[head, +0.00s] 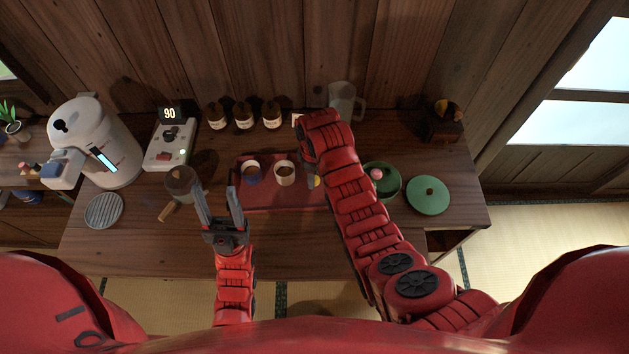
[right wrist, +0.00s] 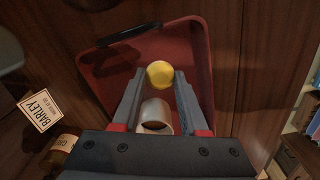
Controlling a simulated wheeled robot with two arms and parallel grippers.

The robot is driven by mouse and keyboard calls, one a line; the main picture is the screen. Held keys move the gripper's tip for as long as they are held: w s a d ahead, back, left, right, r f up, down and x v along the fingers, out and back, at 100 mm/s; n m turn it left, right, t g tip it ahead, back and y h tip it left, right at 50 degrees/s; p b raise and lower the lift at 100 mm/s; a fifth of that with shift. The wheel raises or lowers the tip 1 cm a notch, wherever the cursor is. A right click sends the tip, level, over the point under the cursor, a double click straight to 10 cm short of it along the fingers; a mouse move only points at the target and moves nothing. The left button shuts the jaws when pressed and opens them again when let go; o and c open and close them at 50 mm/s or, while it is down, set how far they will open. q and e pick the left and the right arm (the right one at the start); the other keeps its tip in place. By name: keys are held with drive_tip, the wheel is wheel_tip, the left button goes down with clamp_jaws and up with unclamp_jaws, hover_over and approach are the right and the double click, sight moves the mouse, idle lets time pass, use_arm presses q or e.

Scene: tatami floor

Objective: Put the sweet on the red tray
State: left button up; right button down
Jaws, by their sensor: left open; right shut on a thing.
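The yellow sweet (right wrist: 160,74) is between the fingertips of my right gripper (right wrist: 158,78), which is shut on it. In the right wrist view they are over the red tray (right wrist: 196,48); I cannot tell the height. In the head view a small part of the yellow sweet (head: 317,182) shows beside my right arm, over the right part of the red tray (head: 275,201). My right arm hides that end of the tray. My left gripper (head: 215,194) is open and empty at the tray's left edge.
Two cups (head: 285,174) stand on the tray. A green container (head: 390,188) with a pink sweet (head: 376,174) stands right of my right arm, its green lid (head: 428,196) beside it. Several bottles (head: 243,117) and a glass mug (head: 345,98) stand at the back.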

drive_tip(key=shift+w+d, duration=0.2)
wheel_tip(320, 180, down, 2)
drive_tip(key=shift+f+p, duration=0.25)
drive_tip(key=shift+p, duration=0.9)
drive_tip(key=shift+f, duration=0.5)
drive_tip(key=shift+f, duration=0.2)
drive_tip(key=shift+c, duration=2.2)
unclamp_jaws()
